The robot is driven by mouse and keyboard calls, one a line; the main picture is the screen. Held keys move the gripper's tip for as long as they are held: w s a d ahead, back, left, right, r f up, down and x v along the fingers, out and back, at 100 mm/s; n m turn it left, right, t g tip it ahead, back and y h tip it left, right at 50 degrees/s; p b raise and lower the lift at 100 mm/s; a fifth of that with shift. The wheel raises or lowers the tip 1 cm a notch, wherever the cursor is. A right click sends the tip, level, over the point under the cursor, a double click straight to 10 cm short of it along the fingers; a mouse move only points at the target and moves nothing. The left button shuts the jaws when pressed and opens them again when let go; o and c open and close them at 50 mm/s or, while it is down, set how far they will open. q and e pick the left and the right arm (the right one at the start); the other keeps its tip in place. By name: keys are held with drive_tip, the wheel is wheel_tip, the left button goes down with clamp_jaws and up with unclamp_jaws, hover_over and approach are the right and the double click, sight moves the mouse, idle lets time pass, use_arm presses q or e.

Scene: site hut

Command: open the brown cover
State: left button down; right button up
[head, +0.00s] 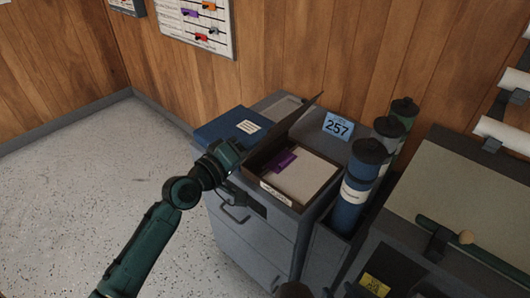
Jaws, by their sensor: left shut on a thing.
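The brown cover (305,117) belongs to a shallow brown box (318,193) on top of a grey cabinet. It stands raised along the box's left side, seen nearly edge-on, so the box is open. Inside lie pale paper (306,176) and a purple item (284,161). My left gripper (232,158) is at the near left corner of the box, by the lower end of the cover, and is shut on the cover. Its fingertips are hard to make out against the dark cover.
A blue folder (222,127) lies left of the box on the grey cabinet (250,236). A blue 257 sign (338,126) stands behind. Dark capped tubes (354,190) stand close on the right, beside a sloped board (470,190). Floor at left is clear.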

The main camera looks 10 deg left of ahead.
use_arm(q)
drive_tip(key=w+a+r+n+b, duration=0.1)
drive_tip(key=w+a+n+b, duration=0.1)
drive_tip(key=w+a+n, duration=0.6)
drive_tip(key=a+n, duration=0.1)
drive_tip(key=a, duration=0.2)
drive_tip(key=shift+a+r, duration=0.15)
drive_tip(key=shift+r, duration=0.25)
use_arm(e)
drive_tip(key=shift+w+a+f, duration=0.15)
drive_tip(key=shift+f, duration=0.25)
use_arm(q)
drive_tip(key=shift+w+a, duration=0.1)
drive_tip(key=c, duration=1)
unclamp_jaws()
drive_tip(key=shift+f, duration=0.1)
drive_tip(key=shift+o, duration=0.4)
use_arm(e)
drive_tip(key=shift+a, duration=0.1)
use_arm(q)
drive_tip(key=b+v, duration=0.2)
drive_tip(key=v, duration=1.1)
use_arm(e)
drive_tip(key=shift+w+f+m, duration=0.15)
drive_tip(key=shift+f+m, duration=0.15)
drive_tip(key=shift+f, duration=0.15)
